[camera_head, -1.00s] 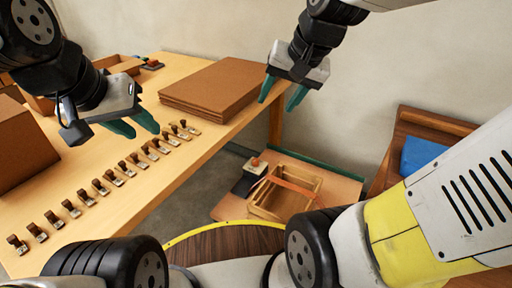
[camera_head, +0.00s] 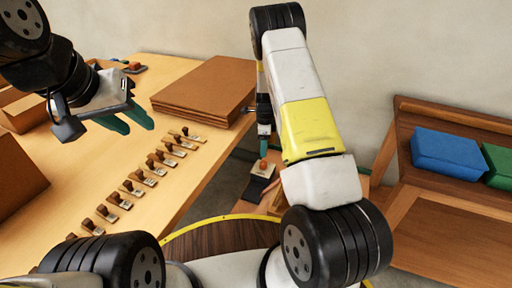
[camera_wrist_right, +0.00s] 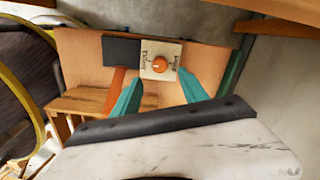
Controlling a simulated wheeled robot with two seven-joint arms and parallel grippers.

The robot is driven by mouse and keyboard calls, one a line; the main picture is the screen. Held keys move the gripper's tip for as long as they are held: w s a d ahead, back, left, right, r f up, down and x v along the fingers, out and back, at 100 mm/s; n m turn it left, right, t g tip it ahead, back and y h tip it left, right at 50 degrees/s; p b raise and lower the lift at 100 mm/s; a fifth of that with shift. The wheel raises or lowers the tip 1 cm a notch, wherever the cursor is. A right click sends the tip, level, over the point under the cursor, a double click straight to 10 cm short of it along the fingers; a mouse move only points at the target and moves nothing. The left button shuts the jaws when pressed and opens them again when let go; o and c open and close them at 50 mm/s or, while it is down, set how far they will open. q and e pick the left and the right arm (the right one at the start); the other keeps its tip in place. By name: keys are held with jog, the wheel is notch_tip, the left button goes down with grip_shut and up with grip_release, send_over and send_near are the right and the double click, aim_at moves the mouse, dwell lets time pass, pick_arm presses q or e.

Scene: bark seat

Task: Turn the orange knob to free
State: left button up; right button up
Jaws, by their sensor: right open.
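The orange knob (camera_wrist_right: 159,65) sits on a pale labelled plate (camera_wrist_right: 172,49) in the right wrist view; the label words are too small to read surely. It also shows in the head view (camera_head: 263,164), small and partly beside my arm. My right gripper (camera_wrist_right: 160,92) is open, its teal fingers apart and pointing toward the plate, the knob lying between their directions but apart from them. In the head view my right arm hides most of this gripper. My left gripper (camera_head: 132,122) hangs over the left table, teal fingers apart and empty.
A dark pad (camera_wrist_right: 122,51) lies beside the plate, and a wooden crate (camera_wrist_right: 92,101) stands near it. The left table (camera_head: 150,205) carries a row of several stamp-like pieces and stacked brown boards (camera_head: 203,88). A shelf with a blue box (camera_head: 446,154) stands right.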

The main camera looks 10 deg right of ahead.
aim_at(264, 163)
notch_tip(264, 163, down, 10)
jog(key=shift+d+r, duration=0.1)
jog(key=shift+r, duration=0.1)
jog(key=shift+c, duration=0.2)
grip_shut()
